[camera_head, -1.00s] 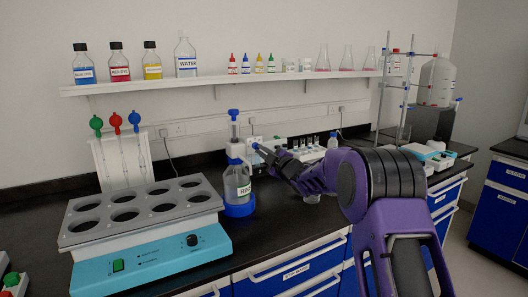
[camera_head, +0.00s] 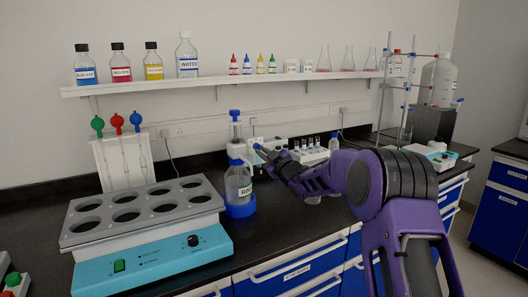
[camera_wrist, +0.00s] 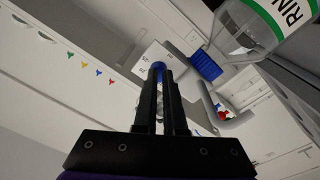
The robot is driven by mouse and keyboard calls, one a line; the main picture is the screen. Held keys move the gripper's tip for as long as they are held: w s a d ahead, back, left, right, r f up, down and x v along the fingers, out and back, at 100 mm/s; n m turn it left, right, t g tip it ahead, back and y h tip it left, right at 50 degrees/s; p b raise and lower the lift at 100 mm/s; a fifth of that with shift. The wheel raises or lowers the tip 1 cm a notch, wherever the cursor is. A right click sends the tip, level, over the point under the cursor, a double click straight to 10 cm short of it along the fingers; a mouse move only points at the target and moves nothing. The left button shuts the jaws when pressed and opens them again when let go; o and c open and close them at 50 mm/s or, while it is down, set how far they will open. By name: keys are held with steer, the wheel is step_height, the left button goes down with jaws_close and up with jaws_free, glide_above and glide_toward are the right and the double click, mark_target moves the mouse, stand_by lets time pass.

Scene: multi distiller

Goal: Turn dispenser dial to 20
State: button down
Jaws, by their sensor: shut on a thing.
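The dispenser is a clear bottle (camera_head: 238,184) with a green-edged label, standing in a blue base ring (camera_head: 239,210). Its pump has a white upper body and a blue top (camera_head: 234,113). In the wrist view the bottle (camera_wrist: 262,28) is tilted at the upper right, with its blue collar (camera_wrist: 206,65) beside my fingers. My gripper (camera_head: 261,150) is at the right of the pump, level with its lower part. In the wrist view my gripper (camera_wrist: 159,75) is shut on a small round blue part, seemingly the dial (camera_wrist: 158,66).
A teal heater block (camera_head: 150,262) with several round wells stands at front left. A pipette rack (camera_head: 120,165) is behind it. The wall shelf (camera_head: 220,83) holds labelled bottles, droppers and flasks. Glassware stands right of my gripper. Some black bench in front of the dispenser is clear.

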steer(key=shift+a+r+t, duration=0.15)
steer(key=shift+a+r, duration=0.1)
steer(key=shift+r, duration=0.4)
steer(key=shift+a+r+t, duration=0.15)
steer(key=shift+a+r, duration=0.05)
steer(key=shift+r, duration=0.4)
steer(key=c, duration=0.8)
jaws_free()
steer(key=shift+o, duration=0.8)
steer(key=shift+d+f, duration=0.15)
steer(key=shift+f, duration=0.1)
steer(key=shift+d+f, duration=0.15)
steer(key=shift+f, duration=0.1)
steer(key=v, duration=1.7)
steer(key=shift+s+d+f, duration=0.15)
steer(key=shift+d+f, duration=0.25)
steer(key=shift+d, duration=0.05)
